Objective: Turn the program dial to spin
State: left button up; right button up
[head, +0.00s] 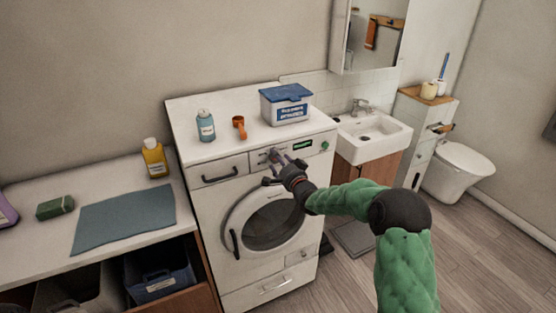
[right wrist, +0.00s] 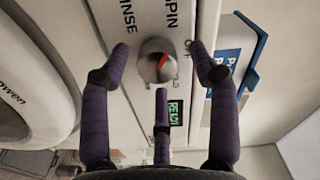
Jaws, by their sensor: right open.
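The washing machine (head: 225,205) stands in the middle of the head view. Its program dial (head: 275,155) is on the front panel, partly behind my right gripper (head: 279,170). My left gripper is not in view.
A green display (head: 302,145) and a green button (head: 325,146) are right of the dial. A detergent drawer (head: 220,172) is left. A blue-lidded box (head: 286,104), an orange scoop (head: 239,126) and a teal bottle (head: 206,125) stand on top.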

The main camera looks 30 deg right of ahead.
jog(key=s, duration=1.1)
jog(key=s+a+f+n+g+y, duration=0.1)
jog(key=s+a+f+g, duration=0.2)
jog(key=f, duration=0.6)
jog(key=s+a+f+n+g, duration=0.1)
jog(key=a+f+n+g, duration=0.1)
jog(key=a+f, duration=0.5)
jog(key=s+a+f+n+g+y, duration=0.1)
jog(key=s+a+f+g, duration=0.2)
jog(key=f, duration=0.7)
jog(key=s+a+f+n+g, duration=0.2)
jog(key=s+a+f+g, duration=0.1)
jog(key=s, duration=0.5)
jog(key=s+a+f+n+g+y, duration=0.1)
jog(key=s+a+f+n+g, duration=0.1)
jog(key=s+a+f, duration=0.4)
jog(key=s+a+f+n+g+y, duration=0.1)
jog(key=s+a+f+n+g, duration=0.1)
jog(key=s+a+f+g, duration=0.2)
jog(key=s+a+f, duration=0.1)
jog(key=s+f, duration=0.2)
jog(key=s, duration=0.5)
jog(key=shift+n+g, duration=0.3)
